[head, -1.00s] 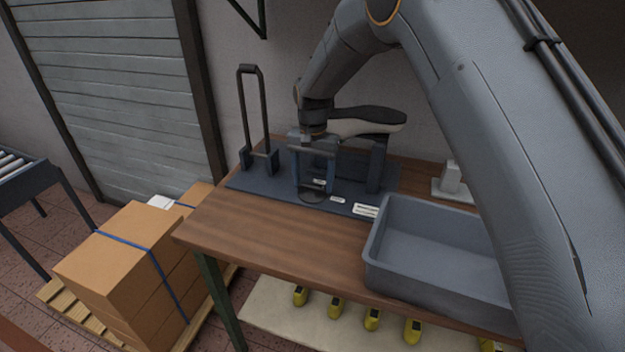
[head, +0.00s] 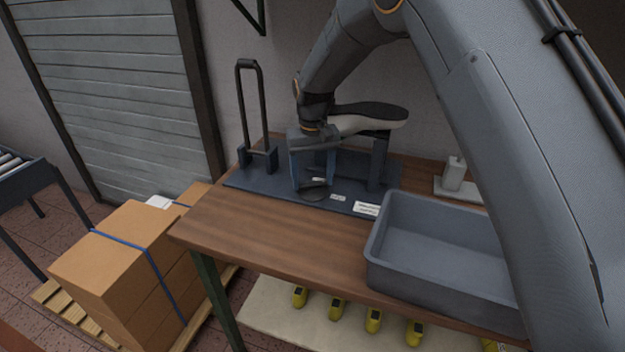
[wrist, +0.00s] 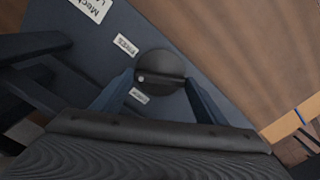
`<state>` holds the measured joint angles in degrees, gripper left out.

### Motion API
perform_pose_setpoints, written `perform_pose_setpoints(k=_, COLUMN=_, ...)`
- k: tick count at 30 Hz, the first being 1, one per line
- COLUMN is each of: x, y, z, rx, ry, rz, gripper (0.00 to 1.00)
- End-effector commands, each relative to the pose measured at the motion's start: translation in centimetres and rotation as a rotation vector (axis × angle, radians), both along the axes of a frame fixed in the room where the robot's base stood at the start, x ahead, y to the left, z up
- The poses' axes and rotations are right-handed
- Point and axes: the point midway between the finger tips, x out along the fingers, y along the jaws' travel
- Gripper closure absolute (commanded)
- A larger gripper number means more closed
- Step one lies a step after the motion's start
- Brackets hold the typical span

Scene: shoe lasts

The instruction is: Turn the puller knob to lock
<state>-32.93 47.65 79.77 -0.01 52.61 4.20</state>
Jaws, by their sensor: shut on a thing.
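The puller knob (wrist: 160,60) is a dark round disc with a raised bar across it and a pale dot near one end. It also shows low on the blue-grey base plate (head: 250,180) in the head view (head: 313,195). My gripper (wrist: 160,80) points down over the knob, with one blue finger at each end of the bar, shut on it. In the head view my gripper (head: 313,182) stands turned at an angle above the plate. Two small white labels (wrist: 125,45) lie beside the knob; one seems to read PRESS, the other is unclear.
A dark shoe-like form (head: 370,112) sits on a post behind my gripper. A tall black loop handle (head: 240,110) stands at the plate's left. A grey bin (head: 375,250) sits at the right on the wooden table (head: 220,225). The table's front left is clear.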

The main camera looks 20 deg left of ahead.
Motion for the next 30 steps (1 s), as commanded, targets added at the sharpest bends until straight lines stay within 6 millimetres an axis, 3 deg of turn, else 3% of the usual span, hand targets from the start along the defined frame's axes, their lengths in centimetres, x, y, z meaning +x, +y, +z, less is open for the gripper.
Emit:
perform_pose_setpoints(k=21, x=0.10, y=0.08, z=0.08, rx=0.002, ry=-0.003, rz=0.670, gripper=0.56)
perform_pose_setpoints(k=30, x=0.08, y=0.07, z=0.09, rx=0.002, ry=-0.002, rz=0.880, gripper=0.56)
